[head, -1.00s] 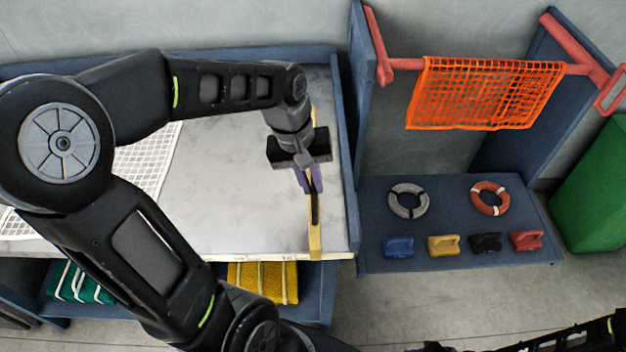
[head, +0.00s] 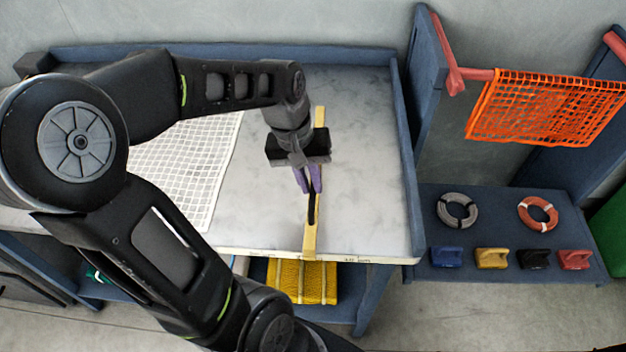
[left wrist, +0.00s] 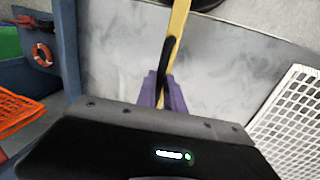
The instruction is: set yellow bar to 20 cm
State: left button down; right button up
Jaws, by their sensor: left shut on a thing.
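The yellow bar (head: 310,240) lies across the pale tabletop from back to front, right of the white net (head: 185,165). A black handle (head: 312,208) sits on the bar. My left gripper (head: 313,190), with purple fingers, is shut on this handle from above. In the left wrist view the bar (left wrist: 179,18) and black handle (left wrist: 167,55) run up from between the purple fingers (left wrist: 161,92). Small marks show on the table's front edge (head: 350,258), too small to read. My right gripper is out of view.
A blue side wall (head: 408,160) bounds the table on the right. Beyond it are an orange net (head: 545,108) on a red rail and a blue shelf (head: 490,205) with rings and coloured blocks. Bare tabletop lies on both sides of the bar.

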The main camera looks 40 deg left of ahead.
pick_arm(q)
jog(key=c, duration=1.5)
grip_release()
jog(key=shift+o, duration=0.2)
jog(key=shift+r, duration=0.1)
notch_tip(320, 180, up, 8)
jog(key=a, duration=0.1)
jog(key=shift+s+f, duration=0.25)
jog(key=shift+s, duration=0.2)
jog(key=shift+a, duration=0.1)
